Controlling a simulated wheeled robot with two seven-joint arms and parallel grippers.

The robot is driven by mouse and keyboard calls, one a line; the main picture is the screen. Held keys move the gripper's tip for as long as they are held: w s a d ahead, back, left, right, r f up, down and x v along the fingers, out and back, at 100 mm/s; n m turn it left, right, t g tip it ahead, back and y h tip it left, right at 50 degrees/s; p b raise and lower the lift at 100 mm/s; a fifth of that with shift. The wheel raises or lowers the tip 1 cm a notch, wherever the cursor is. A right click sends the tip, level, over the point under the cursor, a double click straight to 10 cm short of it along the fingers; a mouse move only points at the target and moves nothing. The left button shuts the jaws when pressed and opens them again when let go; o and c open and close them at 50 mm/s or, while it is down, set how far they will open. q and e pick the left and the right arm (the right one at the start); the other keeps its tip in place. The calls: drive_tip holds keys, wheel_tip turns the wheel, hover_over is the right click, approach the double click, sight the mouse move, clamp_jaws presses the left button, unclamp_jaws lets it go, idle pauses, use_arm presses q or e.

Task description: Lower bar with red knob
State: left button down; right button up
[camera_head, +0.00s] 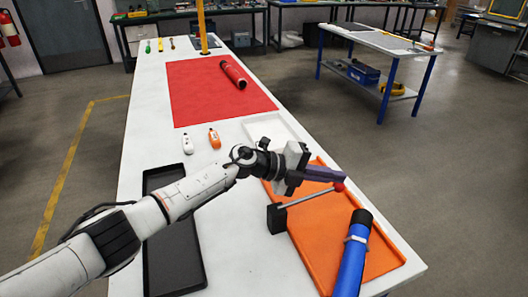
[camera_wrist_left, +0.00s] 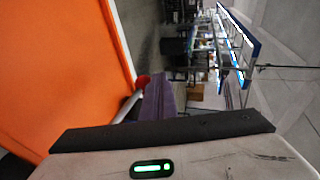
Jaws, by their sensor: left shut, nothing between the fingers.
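A metal bar (camera_head: 310,198) with a red knob (camera_head: 339,187) at its end rises at a shallow slant from a black block (camera_head: 276,219) over the orange tray. My left gripper (camera_head: 342,175) is shut and empty, its purple-grey fingers just above the knob. I cannot tell if they touch it. In the left wrist view the red knob (camera_wrist_left: 142,80) shows beside the shut fingers (camera_wrist_left: 160,92), with part of the bar below it.
A blue tube (camera_head: 353,258) lies on the right of the orange tray (camera_head: 312,262). A black tray (camera_head: 178,262) lies left, under my arm. White (camera_head: 187,145) and orange (camera_head: 214,138) small items stand between.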

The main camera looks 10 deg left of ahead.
use_arm(q)
drive_tip(key=shift+f, duration=0.2)
idle(0.4)
drive_tip(key=a+r+p, duration=0.2)
drive_tip(key=a+r, duration=0.3)
drive_tip(key=r, duration=0.7)
drive_tip(key=shift+s+a+r+p, duration=0.35)
drive_tip(key=shift+a+r+p, duration=0.05)
drive_tip(key=shift+f, duration=0.1)
